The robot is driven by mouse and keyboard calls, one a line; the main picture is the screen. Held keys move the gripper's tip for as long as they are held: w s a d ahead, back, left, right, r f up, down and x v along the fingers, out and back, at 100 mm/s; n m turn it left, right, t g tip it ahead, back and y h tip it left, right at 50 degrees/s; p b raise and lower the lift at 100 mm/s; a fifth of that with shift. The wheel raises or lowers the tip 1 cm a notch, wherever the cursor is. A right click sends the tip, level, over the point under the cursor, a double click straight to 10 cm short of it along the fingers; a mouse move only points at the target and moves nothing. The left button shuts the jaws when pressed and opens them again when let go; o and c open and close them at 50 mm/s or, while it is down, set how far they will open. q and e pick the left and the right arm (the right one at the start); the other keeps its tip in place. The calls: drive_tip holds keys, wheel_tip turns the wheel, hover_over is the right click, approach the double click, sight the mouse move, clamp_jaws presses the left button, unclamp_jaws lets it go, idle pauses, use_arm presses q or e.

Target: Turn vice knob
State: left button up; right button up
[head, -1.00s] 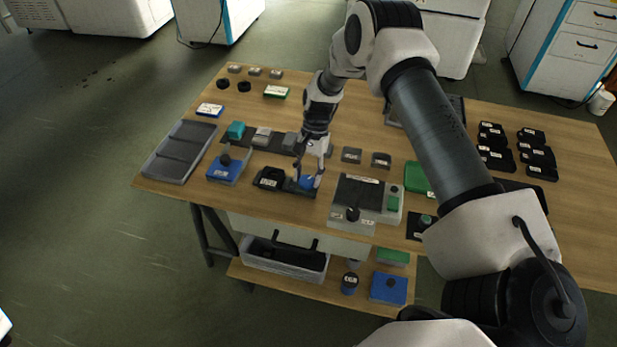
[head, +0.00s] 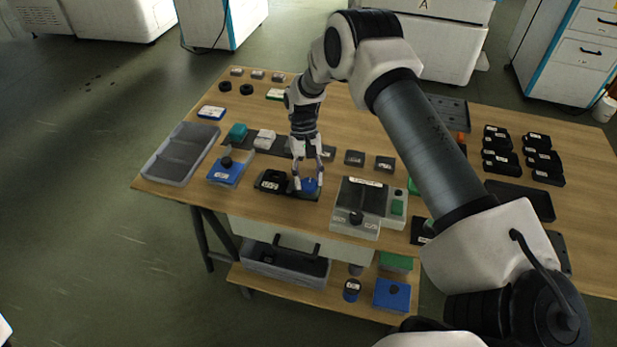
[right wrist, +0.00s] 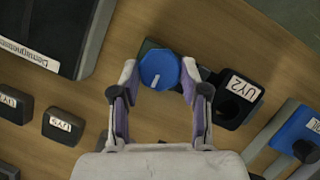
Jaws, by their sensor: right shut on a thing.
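The vice is a dark base with a black block labelled UY2 (head: 270,181) at its left end in the head view. The round blue knob (head: 309,185) sits at its right end, near the table's front edge. In the right wrist view the knob (right wrist: 160,70) carries a short white mark, and the UY2 block (right wrist: 236,97) lies to its right. My right gripper (head: 307,184) points down over the knob. Its fingers (right wrist: 158,82) are shut on the knob from both sides. My left gripper is not in view.
A grey machine block (head: 352,220) stands close to the right of the knob. A blue vice-like block (head: 226,174) is to the left, with a grey tray (head: 162,168) beyond it. Small labelled blocks (head: 355,158) stand behind.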

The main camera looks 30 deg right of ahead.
drive_tip(key=shift+s+f, duration=0.1)
drive_tip(key=o, duration=1.1)
drive_tip(key=shift+o, duration=0.2)
drive_tip(key=v, duration=1.2)
